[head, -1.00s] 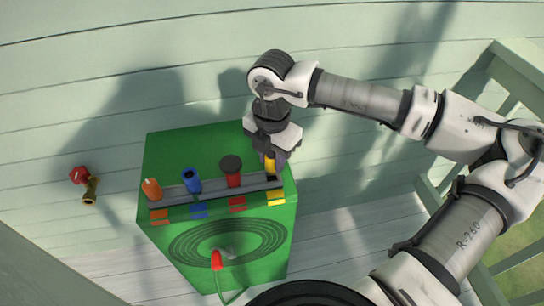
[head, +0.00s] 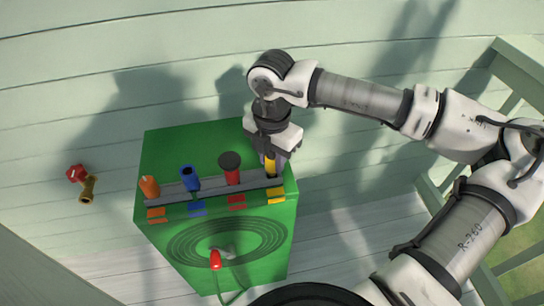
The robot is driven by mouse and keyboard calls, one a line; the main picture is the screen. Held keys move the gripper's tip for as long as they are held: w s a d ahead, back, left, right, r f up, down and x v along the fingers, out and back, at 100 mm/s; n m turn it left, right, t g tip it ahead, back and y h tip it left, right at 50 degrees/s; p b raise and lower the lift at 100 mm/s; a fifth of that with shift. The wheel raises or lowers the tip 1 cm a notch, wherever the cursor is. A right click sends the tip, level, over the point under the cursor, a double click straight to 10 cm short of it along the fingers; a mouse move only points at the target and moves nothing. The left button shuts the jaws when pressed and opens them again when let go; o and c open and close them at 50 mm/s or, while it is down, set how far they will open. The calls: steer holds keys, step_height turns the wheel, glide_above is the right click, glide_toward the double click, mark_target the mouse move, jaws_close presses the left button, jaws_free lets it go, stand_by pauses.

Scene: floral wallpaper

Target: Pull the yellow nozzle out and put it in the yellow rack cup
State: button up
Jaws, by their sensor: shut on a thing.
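The yellow nozzle (head: 270,166) is held pointing down in my gripper (head: 272,156), at the right end of the grey rack. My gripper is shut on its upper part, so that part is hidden. The yellow rack cup (head: 274,182) is the right-end place of the rack, above the yellow marks (head: 276,195). The nozzle's lower end is at the cup's mouth; I cannot tell how deep it sits.
The grey rack (head: 214,189) on the green box (head: 170,150) also holds an orange nozzle (head: 149,187), a blue one (head: 190,177) and a red one (head: 232,172). A red-tipped hose (head: 215,259) is at the box's front. A brass tap (head: 87,188) is on the wall at left.

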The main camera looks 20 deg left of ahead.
steer(key=shift+f+b, duration=0.9)
steer(key=shift+b, duration=0.15)
steer(key=o, duration=1.1)
step_height(320, 180, up, 14)
steer(key=shift+f, duration=0.1)
